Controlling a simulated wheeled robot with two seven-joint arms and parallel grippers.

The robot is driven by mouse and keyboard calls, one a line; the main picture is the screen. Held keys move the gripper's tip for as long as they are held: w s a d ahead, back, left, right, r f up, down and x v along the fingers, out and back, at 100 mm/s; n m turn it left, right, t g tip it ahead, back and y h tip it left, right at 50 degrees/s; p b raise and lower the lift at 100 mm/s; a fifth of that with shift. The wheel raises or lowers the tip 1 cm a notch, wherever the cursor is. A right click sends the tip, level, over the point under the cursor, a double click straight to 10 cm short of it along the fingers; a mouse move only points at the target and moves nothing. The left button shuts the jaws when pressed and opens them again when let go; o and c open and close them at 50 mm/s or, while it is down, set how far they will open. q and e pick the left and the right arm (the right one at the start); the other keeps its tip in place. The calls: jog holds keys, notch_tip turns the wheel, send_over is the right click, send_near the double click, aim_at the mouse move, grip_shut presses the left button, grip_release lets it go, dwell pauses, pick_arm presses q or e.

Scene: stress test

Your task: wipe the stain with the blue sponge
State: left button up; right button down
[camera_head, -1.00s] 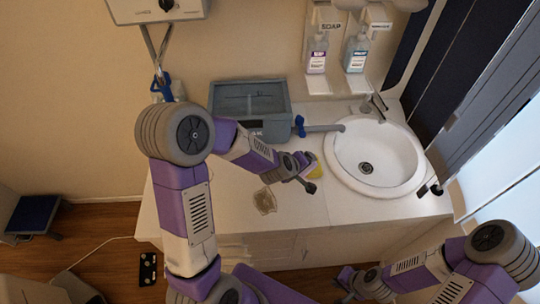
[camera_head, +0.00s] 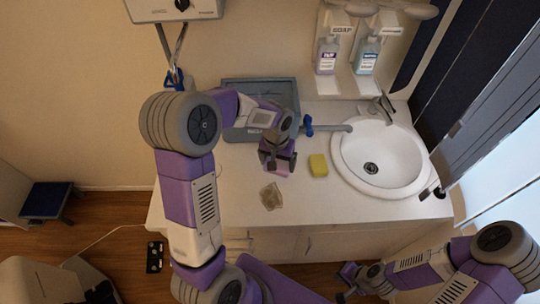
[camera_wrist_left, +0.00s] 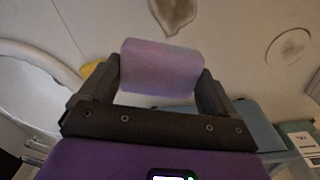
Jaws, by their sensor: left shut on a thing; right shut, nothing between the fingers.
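My left gripper (camera_head: 277,160) is shut on a lavender, sponge-like block (camera_wrist_left: 161,66), gripped between both fingers above the counter. It looks purple-pink rather than clearly blue. A brownish irregular stain (camera_head: 271,197) lies on the white counter, just in front of the gripper in the head view. The stain also shows at the top of the left wrist view (camera_wrist_left: 173,10). The block appears apart from the stain. A yellow sponge (camera_head: 318,165) lies on the counter, right of the left gripper. My right gripper (camera_head: 346,285) is shut and empty, low in front of the counter.
A white sink (camera_head: 345,172) with a faucet is set in the counter's right side. A grey-blue container (camera_head: 290,92) stands at the back, with a blue-handled item (camera_head: 308,126) beside it. Two dispenser bottles hang on the wall. A faint round mark (camera_wrist_left: 288,47) shows on the counter.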

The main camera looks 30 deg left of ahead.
pick_arm(q)
jog(key=shift+s+a+r, duration=0.25)
jog(key=shift+a, duration=0.3)
jog(key=shift+s+a+r, duration=0.2)
jog(key=shift+a+r, duration=0.05)
jog(key=shift+a, duration=0.25)
jog(key=shift+a+f+y, duration=0.1)
jog(key=shift+f+y, duration=0.05)
jog(key=shift+y, duration=0.15)
notch_tip(320, 180, down, 5)
jog(key=b, duration=0.3)
jog(key=shift+b, duration=0.4)
jog(key=shift+r, duration=0.2)
